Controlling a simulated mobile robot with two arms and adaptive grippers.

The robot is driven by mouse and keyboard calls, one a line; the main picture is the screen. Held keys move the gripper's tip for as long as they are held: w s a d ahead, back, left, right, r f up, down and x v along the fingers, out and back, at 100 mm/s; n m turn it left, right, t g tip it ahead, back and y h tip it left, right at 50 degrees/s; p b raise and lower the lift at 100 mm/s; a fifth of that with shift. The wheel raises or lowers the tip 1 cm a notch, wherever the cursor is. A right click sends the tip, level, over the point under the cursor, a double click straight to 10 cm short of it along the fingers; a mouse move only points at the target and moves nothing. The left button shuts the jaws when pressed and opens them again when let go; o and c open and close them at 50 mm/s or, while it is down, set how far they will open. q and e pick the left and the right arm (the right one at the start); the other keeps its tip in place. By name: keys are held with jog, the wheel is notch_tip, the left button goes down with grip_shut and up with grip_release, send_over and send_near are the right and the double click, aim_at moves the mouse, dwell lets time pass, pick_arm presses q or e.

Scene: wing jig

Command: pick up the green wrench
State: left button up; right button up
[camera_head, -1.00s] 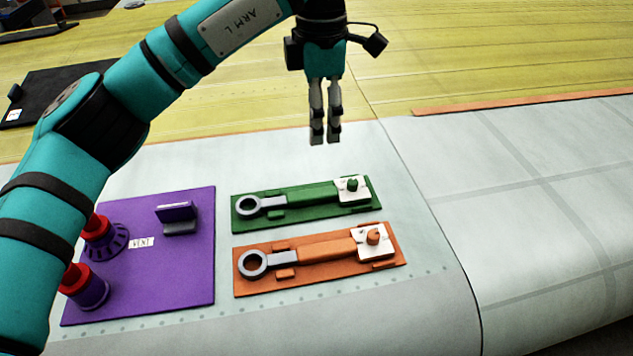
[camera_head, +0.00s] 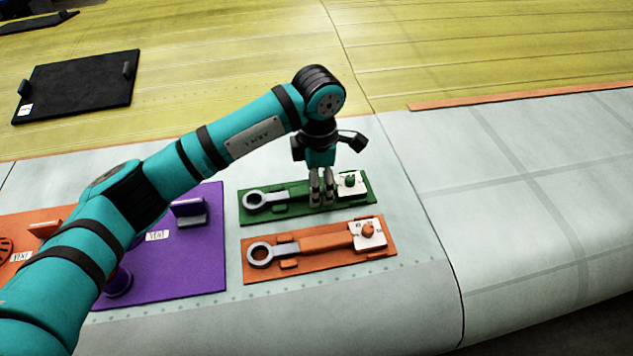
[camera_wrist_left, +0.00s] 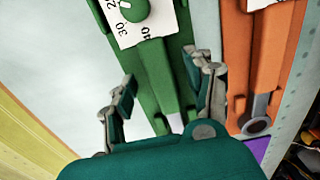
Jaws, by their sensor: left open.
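The green wrench (camera_head: 268,198), with a silver ring end, lies in a green holder (camera_head: 262,217) on the pale wing surface. It has a green handle and a white dial plate with a green knob at its right end. My left gripper (camera_head: 322,203) is open, pointing down at the handle, and hides part of it. In the left wrist view the open fingers (camera_wrist_left: 158,72) stand either side of the green handle (camera_wrist_left: 158,92). I cannot tell whether they touch it. My right gripper is not in view.
An orange wrench (camera_head: 323,243) lies in an orange holder (camera_head: 262,276) just in front. A purple board (camera_head: 205,270) is to the left, partly behind my arm. A black tray (camera_head: 85,85) lies at the back left. The wing to the right is clear.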

pick_arm(q)
jog(key=shift+f, duration=0.35)
grip_shut()
jog(key=shift+r, duration=0.1)
